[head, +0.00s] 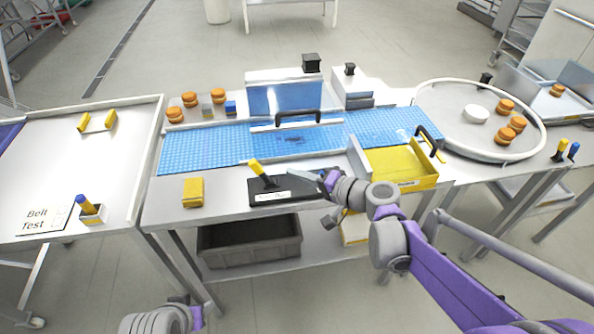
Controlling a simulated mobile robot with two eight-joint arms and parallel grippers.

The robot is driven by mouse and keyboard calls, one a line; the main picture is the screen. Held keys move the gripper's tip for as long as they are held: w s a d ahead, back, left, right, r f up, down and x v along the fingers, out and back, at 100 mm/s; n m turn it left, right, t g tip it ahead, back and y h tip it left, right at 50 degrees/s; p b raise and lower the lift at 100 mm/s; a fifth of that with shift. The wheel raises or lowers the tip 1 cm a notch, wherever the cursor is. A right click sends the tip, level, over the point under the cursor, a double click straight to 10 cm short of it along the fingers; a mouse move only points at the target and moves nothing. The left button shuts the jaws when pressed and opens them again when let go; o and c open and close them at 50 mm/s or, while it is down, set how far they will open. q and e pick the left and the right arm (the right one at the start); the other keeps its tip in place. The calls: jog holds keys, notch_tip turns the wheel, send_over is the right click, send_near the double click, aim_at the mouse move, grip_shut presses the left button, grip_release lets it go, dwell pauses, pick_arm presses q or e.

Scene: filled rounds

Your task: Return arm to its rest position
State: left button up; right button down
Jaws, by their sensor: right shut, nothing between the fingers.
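My right arm reaches in from the lower right in purple and grey. My right gripper (291,175) is shut and empty, just above the black control panel (300,190) on the front of the table. Its fingertips are a little right of the yellow-handled lever (262,173) on that panel; I cannot tell whether they touch anything. Part of the panel is hidden behind the gripper and wrist. Only a grey and purple part of my left arm shows at the bottom left edge; its gripper is not visible.
A blue belt (200,148) runs across the table under a guard with a black handle (298,114). A yellow tray (405,180) and a round rimmed table (445,105) stand right. A yellow block (193,191) lies front left. A grey bin (250,245) sits below.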

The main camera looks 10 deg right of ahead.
jog(key=s+f+n+g+h, duration=0.3)
jog(key=s+f+h, duration=0.15)
jog(key=s, duration=0.75)
jog(key=s+d+f+n+g+h, duration=0.1)
jog(key=s+d+f+h, duration=0.2)
jog(key=s+d, duration=0.2)
jog(key=s+d+f+n+g+h, duration=0.1)
jog(key=s+d+f+n+h, duration=0.1)
jog(key=s+d, duration=0.3)
jog(key=s+f+h, duration=0.1)
jog(key=s, duration=0.2)
jog(key=shift+d+f, duration=0.15)
jog(key=shift+f, duration=0.15)
jog(key=shift+h, duration=0.25)
